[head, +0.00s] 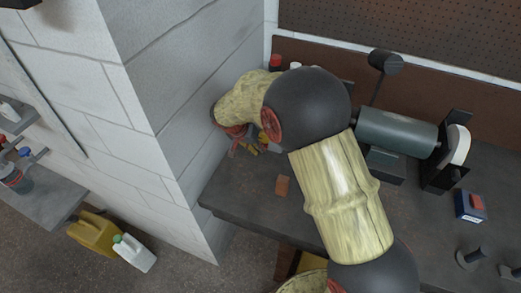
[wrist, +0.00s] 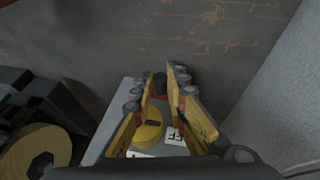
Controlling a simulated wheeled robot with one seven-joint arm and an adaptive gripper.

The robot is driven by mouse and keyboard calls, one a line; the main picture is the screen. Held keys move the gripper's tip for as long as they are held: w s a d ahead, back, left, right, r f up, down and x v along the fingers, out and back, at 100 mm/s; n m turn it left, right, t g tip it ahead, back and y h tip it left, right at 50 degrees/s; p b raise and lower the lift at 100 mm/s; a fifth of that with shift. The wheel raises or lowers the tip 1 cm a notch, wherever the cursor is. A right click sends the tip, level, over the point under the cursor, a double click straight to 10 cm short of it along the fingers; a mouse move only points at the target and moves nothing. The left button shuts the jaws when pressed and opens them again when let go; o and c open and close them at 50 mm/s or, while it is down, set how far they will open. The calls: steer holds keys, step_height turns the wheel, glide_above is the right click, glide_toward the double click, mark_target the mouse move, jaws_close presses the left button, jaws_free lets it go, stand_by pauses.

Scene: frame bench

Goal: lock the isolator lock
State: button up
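The isolator (wrist: 118,112) shows in the wrist view as a pale grey box below and between my fingers. It has a yellow round dial (wrist: 148,128) with a dark slot and a white label (wrist: 175,136) with dark lettering. A small red and black piece (wrist: 160,85), perhaps the lock, stands at its far end between my fingertips. My gripper (wrist: 162,78) has yellow fingers on either side of this piece, seemingly with slight gaps. In the head view my gripper (head: 258,146) is low at the wall corner, and my arm hides most of the isolator.
A grey-green motor unit (head: 397,131) with a pale wheel stands right on the dark bench (head: 240,205). A brown block (head: 282,186) lies near the front edge. A pale block wall (head: 180,90) rises close left of my gripper. A tan disc (wrist: 35,150) is at lower left.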

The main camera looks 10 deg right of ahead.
steer(key=o, duration=0.5)
steer(key=shift+w+a, duration=0.2)
steer(key=shift+a, duration=0.05)
steer(key=shift+r, duration=0.1)
steer(key=v, duration=1.1)
steer(key=shift+s+a+r, duration=0.1)
steer(key=shift+s+r, duration=0.05)
steer(key=shift+r, duration=0.2)
